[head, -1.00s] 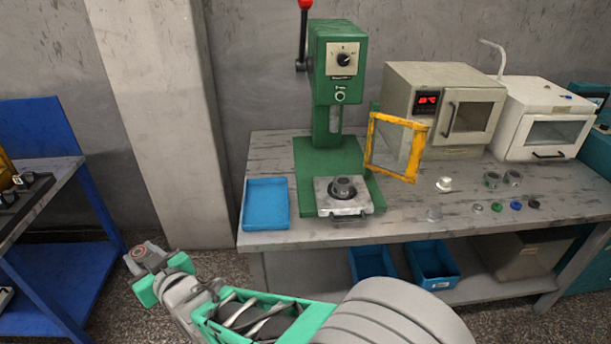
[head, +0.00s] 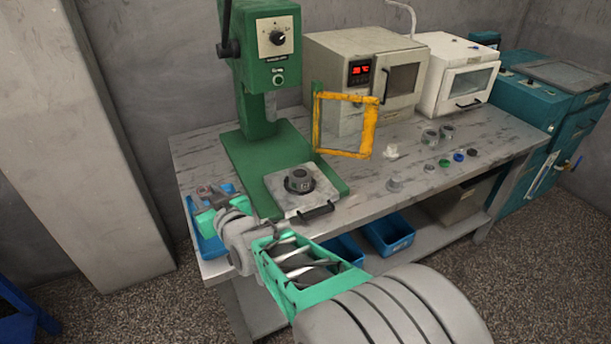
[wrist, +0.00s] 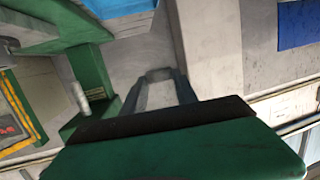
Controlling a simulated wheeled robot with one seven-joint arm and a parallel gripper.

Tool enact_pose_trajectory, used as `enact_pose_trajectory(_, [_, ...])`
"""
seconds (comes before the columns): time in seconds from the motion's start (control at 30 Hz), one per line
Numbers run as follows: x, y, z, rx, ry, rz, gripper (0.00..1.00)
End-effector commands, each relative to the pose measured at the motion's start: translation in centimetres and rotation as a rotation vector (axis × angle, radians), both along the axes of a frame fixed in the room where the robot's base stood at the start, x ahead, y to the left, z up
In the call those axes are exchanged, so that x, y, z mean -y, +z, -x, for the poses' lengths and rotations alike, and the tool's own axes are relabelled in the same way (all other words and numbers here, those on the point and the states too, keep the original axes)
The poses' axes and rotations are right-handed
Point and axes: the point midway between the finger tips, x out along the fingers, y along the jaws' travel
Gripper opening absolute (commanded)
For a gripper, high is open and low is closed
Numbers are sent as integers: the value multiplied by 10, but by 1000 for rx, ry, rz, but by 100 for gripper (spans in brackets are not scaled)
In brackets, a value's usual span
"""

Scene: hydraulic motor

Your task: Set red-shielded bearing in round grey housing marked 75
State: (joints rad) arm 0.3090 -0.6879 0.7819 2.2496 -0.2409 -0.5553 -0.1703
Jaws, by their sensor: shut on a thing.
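My gripper (head: 212,200) is at the left front of the workbench in the head view, over the blue tray. It is shut on a small grey part with a reddish top, apparently the red-shielded bearing (head: 204,189); it is small and partly covered by the jaws. Two more round grey parts (head: 430,136) (head: 447,131) stand farther right on the bench. I cannot read a 75 on any. The wrist view shows mostly a green jaw with a dark pad; the bearing is not clear there.
The green press (head: 265,70) rises behind the plate, with a yellow-framed guard (head: 368,130) beside it. The blue tray (head: 208,245) is partly hidden by my arm. Small rings, including a blue one (head: 458,157), lie at right. An oven (head: 345,70) stands behind.

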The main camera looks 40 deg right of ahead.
Motion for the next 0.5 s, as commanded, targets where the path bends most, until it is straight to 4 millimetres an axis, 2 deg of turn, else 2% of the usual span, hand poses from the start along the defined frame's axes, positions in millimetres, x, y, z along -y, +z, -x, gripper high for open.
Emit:
enact_pose_trajectory(0.03, [34, -5, 2, 5, -44, 1, 0])
enact_pose_trajectory(0.2, [120, 9, 27, 3, -107, 6, 0])
enact_pose_trajectory(0.27, [146, 16, 41, 2, -119, 7, 0])
enact_pose_trajectory(0.4, [198, 34, 87, -1, -135, 8, 0])
enact_pose_trajectory(0.5, [221, 45, 121, -1, -139, 8, 0])
